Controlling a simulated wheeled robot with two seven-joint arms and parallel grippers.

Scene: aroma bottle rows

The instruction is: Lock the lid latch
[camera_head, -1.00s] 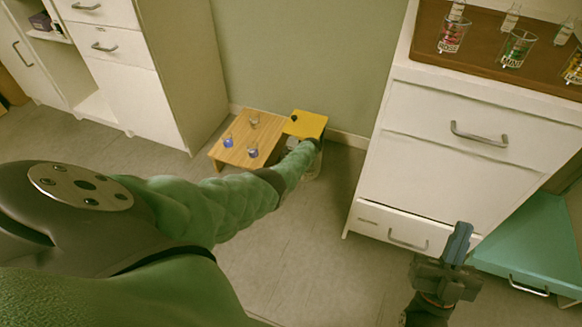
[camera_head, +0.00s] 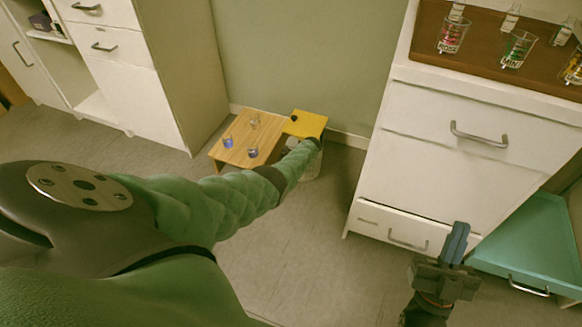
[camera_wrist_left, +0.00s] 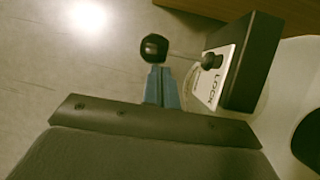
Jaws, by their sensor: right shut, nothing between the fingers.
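The latch shows in the left wrist view as a lever with a black ball knob (camera_wrist_left: 154,47), a thin rod and a pivot on a pale plate marked LOCK (camera_wrist_left: 213,78). The plate is on a dark block (camera_wrist_left: 250,62). My left gripper (camera_wrist_left: 161,72) has its blue fingers together, with the tips right at the knob; I cannot tell whether they touch it. In the head view the yellow lid (camera_head: 305,123) sits by the wall, with my left arm reaching to it and hiding the latch. My right gripper (camera_head: 456,241) is shut and empty, away from the lid.
A low wooden table (camera_head: 240,138) with several small items stands left of the lid. A white drawer cabinet (camera_head: 440,150) with a brown tray (camera_head: 425,38) of bottles and glasses on top is at right. A teal open drawer (camera_head: 525,240) is near my right gripper. Floor in front is clear.

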